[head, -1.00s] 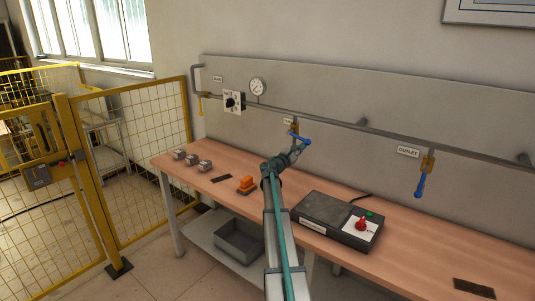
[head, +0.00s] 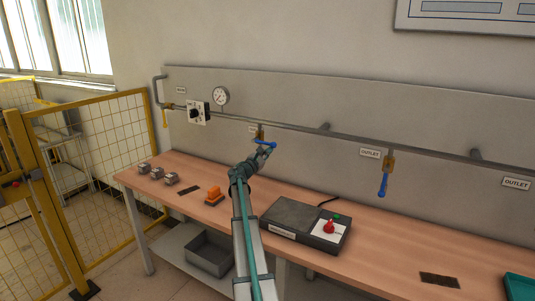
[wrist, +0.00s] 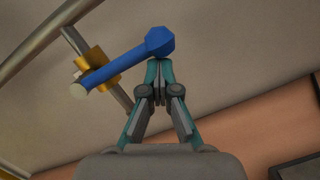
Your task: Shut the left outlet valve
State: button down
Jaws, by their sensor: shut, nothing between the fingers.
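The left outlet valve has a blue lever handle (head: 265,144) on a brass body (head: 260,133), below the wall pipe. In the wrist view the blue handle (wrist: 130,63) lies across the brass body (wrist: 97,69) and the drop pipe, its knobbed end pointing right. My gripper (head: 264,153) is shut and empty at the handle's free end. In the wrist view its fingertips (wrist: 159,66) are just below the knob; I cannot tell whether they touch it. Another outlet valve (head: 383,184) to the right has its blue handle hanging straight down.
The wall pipe (head: 310,130) runs above the wooden bench (head: 390,254). A black control box (head: 308,227) with a red knob stands right of my arm. An orange object (head: 214,196) and several small metal blocks (head: 158,173) sit left.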

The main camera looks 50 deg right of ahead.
jog(key=shift+s, duration=0.1)
notch_tip(320, 180, down, 4)
jog(key=w+f+b, duration=0.1)
jog(key=w+b, duration=0.1)
jog(key=b, duration=0.2)
jog(key=a+b, duration=0.1)
jog(key=a, duration=0.9)
jog(key=shift+s+a+f, duration=0.15)
jog(key=shift+s+f, duration=0.1)
jog(key=shift+s, duration=0.1)
jog(key=shift+r, duration=0.1)
